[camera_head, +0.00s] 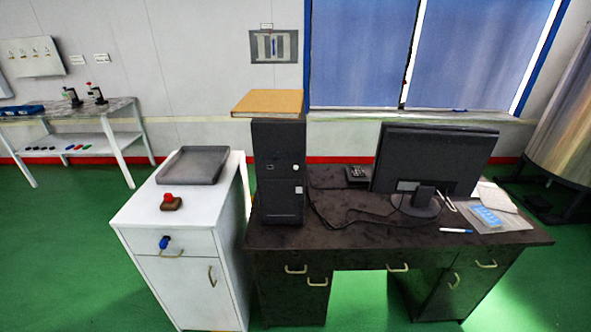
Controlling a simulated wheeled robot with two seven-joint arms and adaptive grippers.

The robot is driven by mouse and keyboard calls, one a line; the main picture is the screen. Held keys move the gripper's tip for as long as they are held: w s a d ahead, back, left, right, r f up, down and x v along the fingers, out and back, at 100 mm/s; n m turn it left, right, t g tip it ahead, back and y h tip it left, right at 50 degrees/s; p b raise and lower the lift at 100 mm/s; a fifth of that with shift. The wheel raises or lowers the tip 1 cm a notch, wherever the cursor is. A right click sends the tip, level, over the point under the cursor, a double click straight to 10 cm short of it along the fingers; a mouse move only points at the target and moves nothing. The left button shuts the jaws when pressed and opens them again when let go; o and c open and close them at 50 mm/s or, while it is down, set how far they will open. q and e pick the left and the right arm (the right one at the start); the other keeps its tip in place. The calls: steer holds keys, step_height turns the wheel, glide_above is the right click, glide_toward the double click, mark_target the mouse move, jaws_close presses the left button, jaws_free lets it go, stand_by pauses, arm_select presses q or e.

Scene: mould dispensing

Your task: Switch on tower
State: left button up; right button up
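The black computer tower (279,188) stands upright on the left end of the dark desk (350,233). Its front panel faces me. A small round light-coloured button (296,167) is on the upper right of the front panel, and a small whitish square (299,190) is a little below it. I cannot tell whether any light on the tower is lit. Neither of my grippers shows in the head view.
A brown box-like thing (269,102) shows at the tower's top. A monitor (433,158) turned away, cables, papers and a pen share the desk. A white cabinet (135,212) with a grey tray (194,150) and a red-topped item (170,202) stands left.

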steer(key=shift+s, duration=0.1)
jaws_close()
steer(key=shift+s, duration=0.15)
